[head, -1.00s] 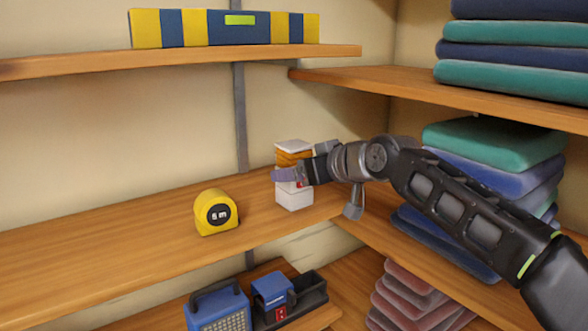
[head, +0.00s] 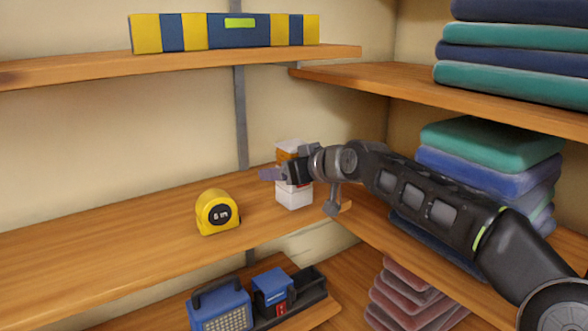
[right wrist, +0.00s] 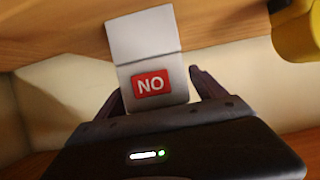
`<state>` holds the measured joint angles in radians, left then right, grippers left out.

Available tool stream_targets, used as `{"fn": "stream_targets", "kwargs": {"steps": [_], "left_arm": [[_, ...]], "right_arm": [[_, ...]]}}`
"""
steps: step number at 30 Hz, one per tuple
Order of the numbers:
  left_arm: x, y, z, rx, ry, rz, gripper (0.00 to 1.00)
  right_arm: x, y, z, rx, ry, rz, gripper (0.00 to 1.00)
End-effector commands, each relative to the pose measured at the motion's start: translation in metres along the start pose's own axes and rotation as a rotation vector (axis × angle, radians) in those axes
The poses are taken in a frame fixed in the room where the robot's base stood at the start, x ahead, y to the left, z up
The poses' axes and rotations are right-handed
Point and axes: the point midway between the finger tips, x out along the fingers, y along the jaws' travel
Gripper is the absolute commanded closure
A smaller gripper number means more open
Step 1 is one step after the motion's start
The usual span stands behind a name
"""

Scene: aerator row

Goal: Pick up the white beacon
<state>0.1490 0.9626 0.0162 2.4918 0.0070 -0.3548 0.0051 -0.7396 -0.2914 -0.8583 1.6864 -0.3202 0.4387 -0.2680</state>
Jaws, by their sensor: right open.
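The white beacon (head: 294,197) stands upright on the middle shelf near its right end, with an orange band below its white top. My right gripper (head: 271,173) reaches in from the right and hides the beacon's middle in the head view. In the right wrist view the beacon (right wrist: 147,48) shows a red label reading NO. The open fingers of my right gripper (right wrist: 158,92) lie to either side of its labelled end there. I cannot tell whether they touch it. My left gripper is not in view.
A yellow tape measure (head: 217,212) stands left of the beacon; the shelf farther left is clear. Folded cloths (head: 490,150) lie on the right shelf under my arm. A striped yellow and blue box (head: 225,30) is on the upper shelf. Blue devices (head: 222,306) sit below.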

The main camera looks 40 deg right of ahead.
Motion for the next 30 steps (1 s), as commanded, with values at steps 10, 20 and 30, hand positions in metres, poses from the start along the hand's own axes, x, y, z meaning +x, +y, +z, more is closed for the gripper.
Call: {"fn": "stream_targets", "kwargs": {"steps": [10, 20, 30], "left_arm": [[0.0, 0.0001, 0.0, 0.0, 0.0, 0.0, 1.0], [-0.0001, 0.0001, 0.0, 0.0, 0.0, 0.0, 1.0], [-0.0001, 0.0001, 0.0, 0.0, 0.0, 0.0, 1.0]], "right_arm": [[-0.0002, 0.0001, 0.0, 0.0, 0.0, 0.0, 0.28], [-0.0002, 0.0, 0.0, 0.0, 0.0, 0.0, 0.55], [-0.0002, -0.0001, 0.0, 0.0, 0.0, 0.0, 0.83]]}}
